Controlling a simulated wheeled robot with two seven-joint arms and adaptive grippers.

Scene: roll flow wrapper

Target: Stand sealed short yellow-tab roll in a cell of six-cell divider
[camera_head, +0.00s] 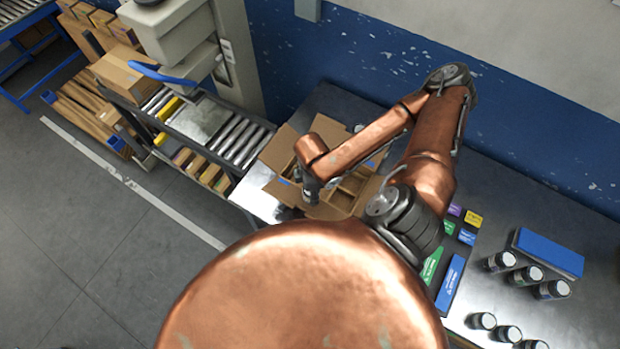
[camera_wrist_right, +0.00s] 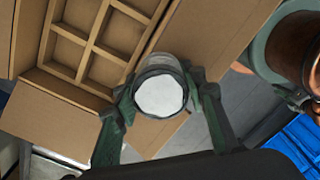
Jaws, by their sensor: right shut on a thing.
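My right gripper (camera_wrist_right: 163,86) is shut on a roll (camera_wrist_right: 160,97), seen end-on with a round white face and a clear rim. No yellow tab shows on it. The open cardboard box with the divider (camera_wrist_right: 90,46) lies to the upper left of the roll in the right wrist view. The cells in sight look empty. The roll appears over a box flap, beside the cells; its height is unclear. In the head view my right arm crosses above the box and hides part of the divider (camera_head: 349,190). My left gripper is in neither view.
A roller conveyor (camera_head: 243,143) adjoins the table on the left. Small coloured boxes, a green box (camera_head: 432,266) and a blue box (camera_head: 450,284) lie right of my arm. Several dark jars with white lids (camera_head: 501,260) stand farther right by a blue-topped block (camera_head: 549,252).

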